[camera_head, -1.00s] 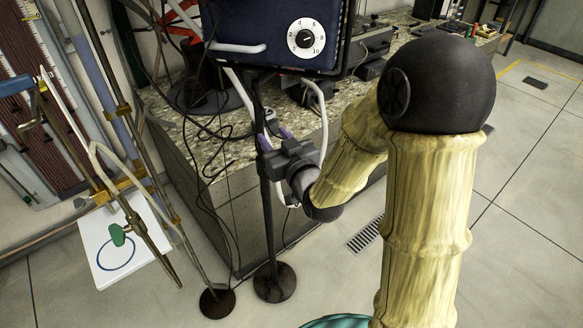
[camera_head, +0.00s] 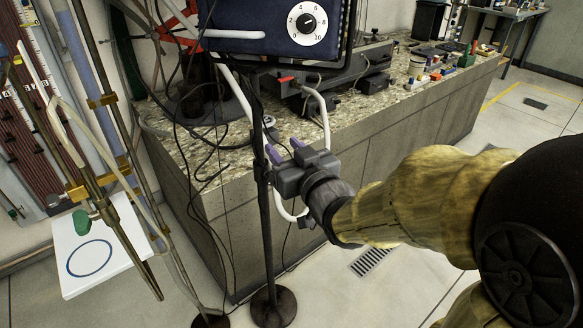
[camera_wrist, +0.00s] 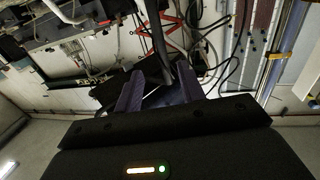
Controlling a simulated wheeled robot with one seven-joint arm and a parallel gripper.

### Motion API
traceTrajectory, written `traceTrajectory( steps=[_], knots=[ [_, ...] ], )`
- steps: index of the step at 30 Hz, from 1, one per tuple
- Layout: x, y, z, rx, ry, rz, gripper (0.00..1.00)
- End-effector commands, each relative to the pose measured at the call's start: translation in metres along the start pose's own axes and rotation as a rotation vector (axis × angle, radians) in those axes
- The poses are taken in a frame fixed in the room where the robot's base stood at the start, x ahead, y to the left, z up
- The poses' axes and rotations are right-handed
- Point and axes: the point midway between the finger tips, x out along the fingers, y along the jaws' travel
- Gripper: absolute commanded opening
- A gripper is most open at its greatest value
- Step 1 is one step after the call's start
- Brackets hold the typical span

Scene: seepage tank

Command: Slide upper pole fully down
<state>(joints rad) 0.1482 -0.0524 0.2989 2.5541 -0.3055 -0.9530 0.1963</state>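A dark stand has a thin upper pole (camera_head: 257,112) running into a thicker lower pole (camera_head: 269,235) above a round base (camera_head: 273,307). The upper pole's top end is hidden behind or under the blue dial box (camera_head: 268,32). My gripper (camera_head: 284,149) is just right of the stand, around the height of the joint between the two poles. Its two purple fingers are apart with nothing visibly gripped. In the wrist view, a dark pole (camera_wrist: 158,38) shows beyond and between the open fingers (camera_wrist: 159,86). Whether either finger touches the pole cannot be told.
A stone-topped bench (camera_head: 210,160) with instruments stands behind the pole. A white hose (camera_head: 325,118) and black cables hang close to my gripper. A second stand with tubes and a white plate (camera_head: 105,245) is at left. Floor at right is clear.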

Motion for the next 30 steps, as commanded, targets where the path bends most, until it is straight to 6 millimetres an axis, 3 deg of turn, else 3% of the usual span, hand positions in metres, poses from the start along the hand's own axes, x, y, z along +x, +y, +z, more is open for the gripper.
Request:
traceTrajectory(
  steps=[10,23,26,30],
  knots=[
    [-0.023,0.000,0.002,-0.002,0.002,0.002,0.39],
    [-0.024,0.000,0.002,0.000,-0.005,0.002,0.39],
    [-0.024,0.005,0.010,0.004,-0.041,0.023,0.39],
    [-0.025,0.027,0.044,0.019,-0.185,0.104,0.39]
  ],
)
